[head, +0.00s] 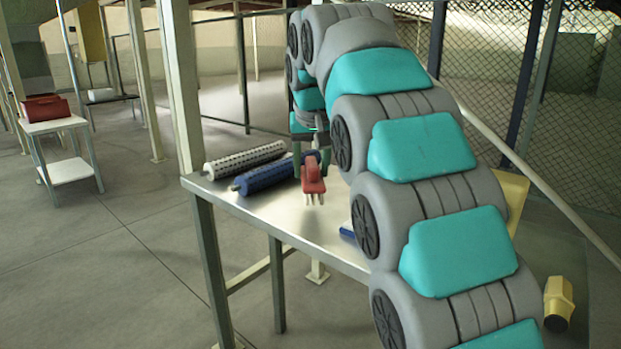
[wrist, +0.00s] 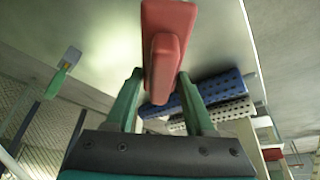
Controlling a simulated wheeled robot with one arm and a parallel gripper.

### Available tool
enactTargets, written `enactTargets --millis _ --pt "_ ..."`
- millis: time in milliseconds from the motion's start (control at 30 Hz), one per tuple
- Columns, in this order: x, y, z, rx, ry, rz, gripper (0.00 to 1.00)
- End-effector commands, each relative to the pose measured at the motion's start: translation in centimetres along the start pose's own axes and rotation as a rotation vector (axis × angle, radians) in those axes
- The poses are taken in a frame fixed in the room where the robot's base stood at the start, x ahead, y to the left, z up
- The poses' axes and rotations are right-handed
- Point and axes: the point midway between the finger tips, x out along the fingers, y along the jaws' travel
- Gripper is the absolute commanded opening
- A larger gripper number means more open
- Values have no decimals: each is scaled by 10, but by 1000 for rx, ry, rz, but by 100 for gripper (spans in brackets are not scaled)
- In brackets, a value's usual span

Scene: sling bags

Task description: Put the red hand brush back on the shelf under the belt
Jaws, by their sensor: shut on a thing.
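The red hand brush (head: 313,180) hangs above the metal table, with its pale bristles pointing down in the head view. My gripper (head: 312,150) is shut on it. In the wrist view the brush (wrist: 165,45) sits between the green fingers of my gripper (wrist: 159,85) and reaches past their tips. The bare metal table top (head: 285,212) is below the brush. I cannot make out a belt or a shelf under it; my arm hides much of the table's right side.
A blue roller (head: 262,176) and a white spotted roller (head: 243,160) lie on the table, left of the brush. A small blue thing (head: 347,230) shows beside my arm. The floor at left is clear.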

Motion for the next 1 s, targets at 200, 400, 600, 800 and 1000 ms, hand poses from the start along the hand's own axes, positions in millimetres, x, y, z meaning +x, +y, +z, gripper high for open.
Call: enactTargets --millis 200,400,600,800,1000 --pt "3 -1 -6 0 1 0 0" --pt "13 -1 0 0 1 0 0" --pt "28 -1 7 0 1 0 0" --pt "35 -1 9 0 2 0 0" --pt "35 -1 9 0 2 0 65"
